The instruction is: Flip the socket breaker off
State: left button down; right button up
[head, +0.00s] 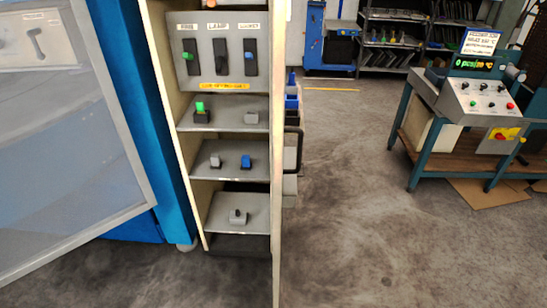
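A grey breaker panel (235,84) sits at the top of a tall, narrow cream cabinet. It has three black switch slots under small white labels. The left breaker (188,57) has a green lever, the middle breaker (221,65) a dark lever that looks lower, and the right breaker (250,55) a blue lever near mid-slot. The middle label reads LAMP; the right label (249,24) is too blurred to read surely, so I cannot confirm which is the socket breaker. A yellow strip (225,86) runs below the slots. Neither gripper is in view.
Lower cabinet panels carry a green switch (201,112), a blue switch (245,161) and grey ones. A large framed glass pane (70,150) stands at the left. A control console (490,104) on a teal bench is at the right. The middle floor is clear.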

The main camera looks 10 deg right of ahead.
aim_at(248, 56)
jog(key=i+l+u, duration=0.35)
jog(key=i+l, duration=0.15)
jog(key=l, duration=0.2)
jog(key=i+l+u, duration=0.2)
jog(key=l, duration=0.2)
jog(key=i+l+u, duration=0.1)
jog(key=l, duration=0.35)
jog(key=i+j+z, duration=0.15)
jog(key=j+z, duration=0.3)
jog(key=j, duration=0.4)
jog(key=j+z, duration=0.5)
jog(key=j, duration=0.35)
